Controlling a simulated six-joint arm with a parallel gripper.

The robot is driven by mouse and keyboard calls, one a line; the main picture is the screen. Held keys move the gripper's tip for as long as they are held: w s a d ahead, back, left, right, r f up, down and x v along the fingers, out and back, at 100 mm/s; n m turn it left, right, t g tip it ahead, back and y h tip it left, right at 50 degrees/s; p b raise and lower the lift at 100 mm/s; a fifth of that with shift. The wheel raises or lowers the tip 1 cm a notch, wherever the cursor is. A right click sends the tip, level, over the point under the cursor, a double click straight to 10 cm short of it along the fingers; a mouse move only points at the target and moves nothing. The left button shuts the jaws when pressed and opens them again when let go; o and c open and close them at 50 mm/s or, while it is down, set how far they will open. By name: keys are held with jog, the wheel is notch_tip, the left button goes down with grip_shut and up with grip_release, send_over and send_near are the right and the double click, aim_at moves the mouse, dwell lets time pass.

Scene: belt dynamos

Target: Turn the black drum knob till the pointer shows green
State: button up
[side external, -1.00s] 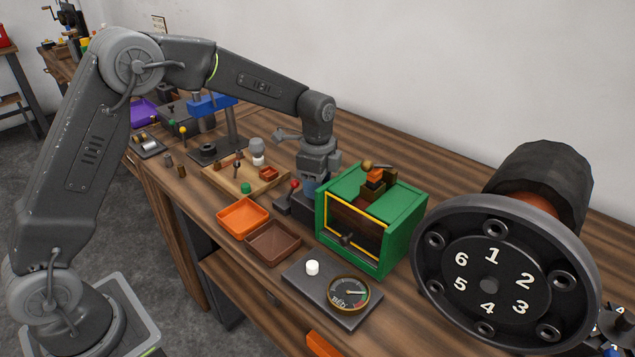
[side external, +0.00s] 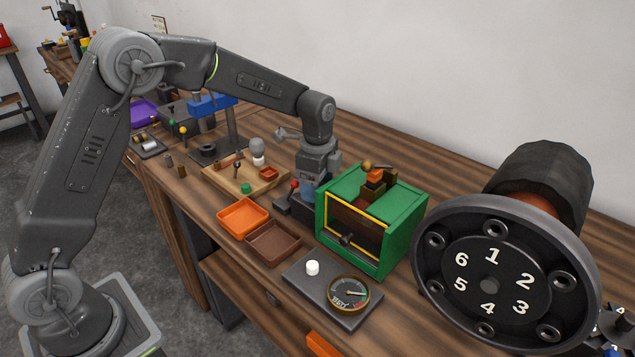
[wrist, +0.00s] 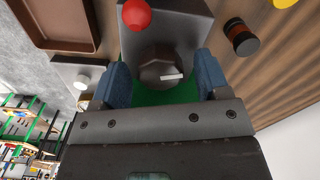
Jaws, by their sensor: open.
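The black drum knob (wrist: 160,72) has a white mark on top and sits on a dark grey block (wrist: 165,22) with a red ball on it. My gripper (wrist: 163,82) is open, its blue fingers on either side of the knob. I cannot tell whether they touch it. In the side view my gripper (side external: 307,191) is low behind the green box, and the knob is hidden there. A round gauge (side external: 348,292) on a grey plate has a pale needle pointing right; the colour under its tip is too small to tell.
The green box (side external: 372,220) stands close right of my gripper. The red ball (side external: 294,185) is close on its left. An orange tray (side external: 243,217) and a brown tray (side external: 273,241) lie in front. A large numbered wheel (side external: 505,280) stands at right.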

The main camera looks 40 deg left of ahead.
notch_tip(320, 180, up, 14)
dwell(0.6)
dwell(2.1)
jog(key=s+r+n+t, duration=0.2)
jog(key=s+r+n, duration=0.2)
jog(key=s, duration=0.3)
jog(key=s+f+n+t, duration=0.1)
jog(key=s+n, duration=0.4)
jog(key=s, duration=0.6)
jog(key=s+a+f+n+t, duration=0.1)
jog(key=s+n, duration=0.4)
jog(key=s, duration=0.6)
jog(key=shift+f+t, duration=0.8)
jog(key=shift+f, duration=0.1)
jog(key=shift+w, duration=0.1)
